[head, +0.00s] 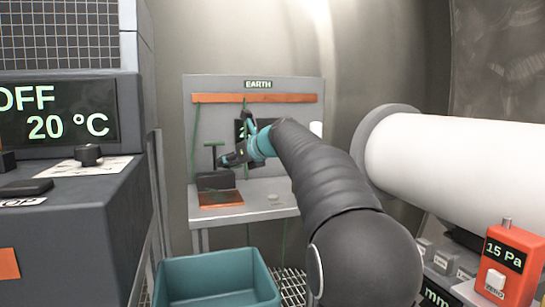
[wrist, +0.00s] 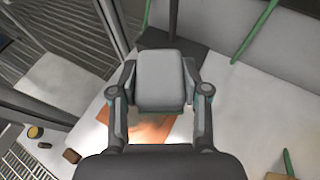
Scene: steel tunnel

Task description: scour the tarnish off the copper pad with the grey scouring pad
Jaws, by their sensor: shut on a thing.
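The copper pad (head: 221,198) lies flat near the left front of the grey bench. In the wrist view the copper pad (wrist: 150,127) shows as an orange-brown patch, partly covered by my gripper and what it holds. My gripper (head: 228,160) is above the bench's left part in the head view. In the wrist view its two fingers are shut on the grey scouring pad (wrist: 161,72), which hangs between them over the copper pad's far part. I cannot tell whether the scouring pad touches the copper. How much tarnish covers the copper is not clear.
A dark block (head: 215,181) with an upright T-handle stands just behind the copper pad. The EARTH panel (head: 285,120) carries a copper bar (head: 255,98) and green cables. A teal bin (head: 217,262) stands in front. The bench's right part (wrist: 240,110) is mostly clear.

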